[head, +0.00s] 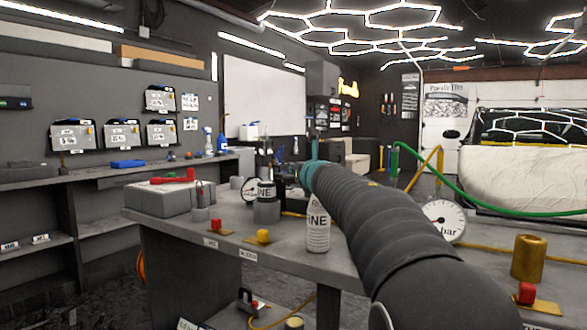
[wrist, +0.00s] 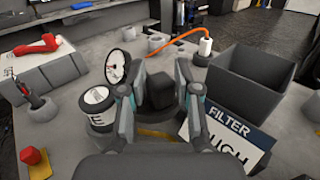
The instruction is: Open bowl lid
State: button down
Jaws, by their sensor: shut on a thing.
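In the wrist view my gripper (wrist: 160,76) reaches over the grey bench, its two fingers on either side of a dark block (wrist: 159,94) and shut on it. I cannot tell whether this block is part of the bowl lid. No bowl is clearly recognisable.
A FILTER sign (wrist: 224,137) and an open dark bin (wrist: 241,88) stand right of the gripper. A gauge (wrist: 118,67) stands behind the jar. A grey case with a red tool (head: 172,198) lies at left. A white bottle (head: 318,232) stands near the bench's front edge.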

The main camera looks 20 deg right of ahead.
jog(key=shift+w+d, duration=0.25)
jog(key=shift+d, duration=0.5)
jog(key=c, duration=1)
grip_release()
jog(key=shift+o, duration=0.2)
jog(key=shift+a, duration=0.1)
jog(key=shift+s, duration=0.25)
jog(key=s, duration=1.1)
jog(key=shift+s, duration=0.2)
